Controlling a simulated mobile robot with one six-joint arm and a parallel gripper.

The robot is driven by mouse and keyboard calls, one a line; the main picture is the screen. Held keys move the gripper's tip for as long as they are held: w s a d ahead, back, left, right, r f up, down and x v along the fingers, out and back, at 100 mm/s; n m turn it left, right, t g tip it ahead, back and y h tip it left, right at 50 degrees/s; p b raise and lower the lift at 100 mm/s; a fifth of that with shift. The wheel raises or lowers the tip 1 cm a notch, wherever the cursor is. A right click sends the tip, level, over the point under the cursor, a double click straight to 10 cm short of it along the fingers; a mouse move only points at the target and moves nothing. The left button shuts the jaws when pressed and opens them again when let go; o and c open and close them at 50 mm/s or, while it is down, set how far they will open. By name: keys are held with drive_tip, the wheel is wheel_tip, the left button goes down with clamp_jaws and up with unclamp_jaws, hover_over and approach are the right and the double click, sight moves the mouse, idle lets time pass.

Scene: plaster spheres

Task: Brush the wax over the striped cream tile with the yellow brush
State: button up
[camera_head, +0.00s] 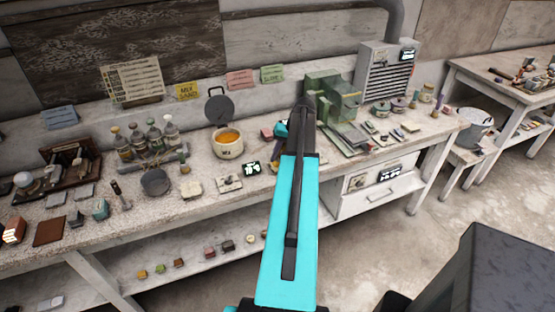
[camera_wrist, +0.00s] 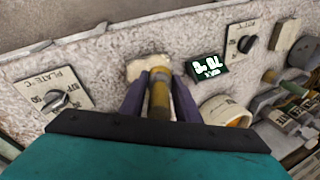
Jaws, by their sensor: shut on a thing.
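My gripper (camera_wrist: 160,88) is shut on the yellow brush (camera_wrist: 160,98), whose worn yellow-brown handle stands between the dark purple fingers in the wrist view. A pale cream piece (camera_wrist: 140,69) shows just beyond the brush's far end. I cannot tell whether it is the striped tile or whether the brush touches it; no stripes are clear. The cream pot (camera_head: 228,145) holds orange wax (camera_head: 229,137) on the bench, left of my arm. It also shows right of the gripper in the wrist view (camera_wrist: 222,108).
A lit display (camera_head: 252,168) and a dial plate (camera_head: 229,183) sit at the bench (camera_head: 205,207) front. A dark round lid (camera_head: 219,109) stands behind the pot. Bottles (camera_head: 154,135) are to the left; a green machine (camera_head: 331,97) stands right of my arm.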

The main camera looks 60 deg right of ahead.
drive_tip(key=shift+w+d, duration=0.1)
drive_tip(key=shift+w, duration=0.05)
drive_tip(key=shift+w+d, duration=0.5)
drive_tip(key=shift+w, duration=0.15)
drive_tip(key=shift+w, duration=0.1)
drive_tip(key=shift+w+d, duration=0.55)
drive_tip(key=shift+w, duration=0.1)
drive_tip(key=shift+s+a+r+p, duration=0.4)
drive_tip(key=shift+s+a+r, duration=0.2)
drive_tip(key=shift+s+r, duration=0.15)
drive_tip(key=shift+s+d+f, duration=0.1)
drive_tip(key=shift+d, duration=0.05)
drive_tip(key=shift+s+d+f, duration=0.2)
drive_tip(key=shift+s+d, duration=0.25)
drive_tip(key=shift+d, duration=0.15)
drive_tip(key=shift+s+d+f, duration=0.15)
drive_tip(key=shift+s+d, duration=0.25)
drive_tip(key=shift+d, duration=0.15)
